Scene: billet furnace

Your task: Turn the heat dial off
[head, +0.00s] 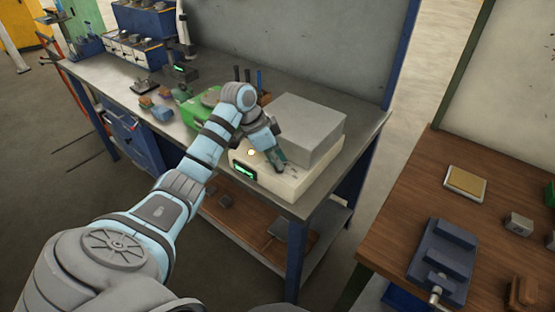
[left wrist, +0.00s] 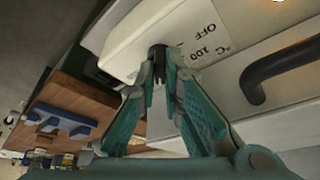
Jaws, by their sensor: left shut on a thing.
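The furnace is a cream box (head: 300,184) with a grey upper block (head: 308,125), near the right end of the steel bench. Its front has a lit green display (head: 243,171) and a small glowing lamp (head: 251,152). My left gripper (head: 279,163) is at the right part of this front. In the left wrist view my left gripper (left wrist: 160,72) is shut on the small dark heat dial (left wrist: 158,51). Markings "OFF", "100" and "°C" (left wrist: 204,43) show beside the dial. The dial's pointer cannot be made out. My right gripper is not in view.
A dark handle (left wrist: 262,76) sticks out of the furnace front near the gripper. A green thing (head: 196,110) and small blocks lie left of the furnace on the bench (head: 350,150). A wooden table (head: 400,205) with a blue vise (head: 443,248) stands at right, across a floor gap.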

